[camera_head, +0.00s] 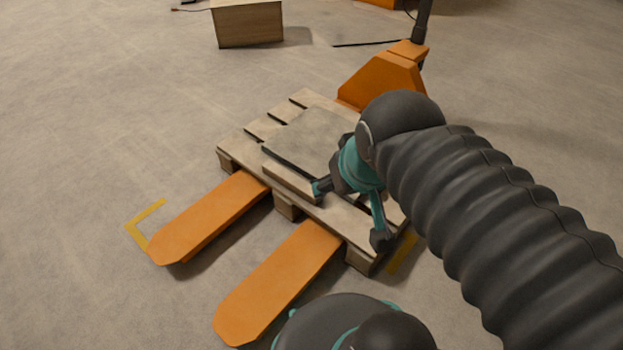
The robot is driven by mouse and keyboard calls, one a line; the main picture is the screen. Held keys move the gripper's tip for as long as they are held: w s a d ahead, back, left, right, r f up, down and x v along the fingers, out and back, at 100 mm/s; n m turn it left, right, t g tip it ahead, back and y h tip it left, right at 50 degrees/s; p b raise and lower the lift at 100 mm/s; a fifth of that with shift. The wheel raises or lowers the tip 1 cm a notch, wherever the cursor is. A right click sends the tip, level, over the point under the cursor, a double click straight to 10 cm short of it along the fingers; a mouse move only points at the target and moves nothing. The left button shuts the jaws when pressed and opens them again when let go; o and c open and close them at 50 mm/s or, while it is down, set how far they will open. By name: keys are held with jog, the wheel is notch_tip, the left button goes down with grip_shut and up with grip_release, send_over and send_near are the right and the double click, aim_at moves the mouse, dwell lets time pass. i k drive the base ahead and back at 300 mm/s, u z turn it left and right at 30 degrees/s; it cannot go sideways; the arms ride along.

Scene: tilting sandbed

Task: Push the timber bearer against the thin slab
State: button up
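The thin slab (308,137) is a flat grey plate with a dark front edge, lying on the wooden pallet (236,146). The timber bearer (290,183) is a pale wooden bar on the pallet, lying along the slab's front edge. I cannot tell whether the two touch. My gripper (349,214) is over the pallet's front right part, its teal and dark fingers spread wide and nothing seen between them. Its left finger is at the bearer's right end; contact is unclear. My gripper and arm hide the slab's right side.
The pallet sits on an orange pallet jack, whose forks (212,217) stick out toward the front left. Its orange body and dark handle (421,20) are behind. A wooden box (248,24) stands at the back. The floor on the left is clear apart from yellow corner marks (137,234).

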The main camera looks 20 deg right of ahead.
aim_at(291, 182)
jog(key=k, duration=0.5)
jog(key=z, duration=0.75)
jog(key=i, duration=0.75)
jog(key=u, duration=1.1)
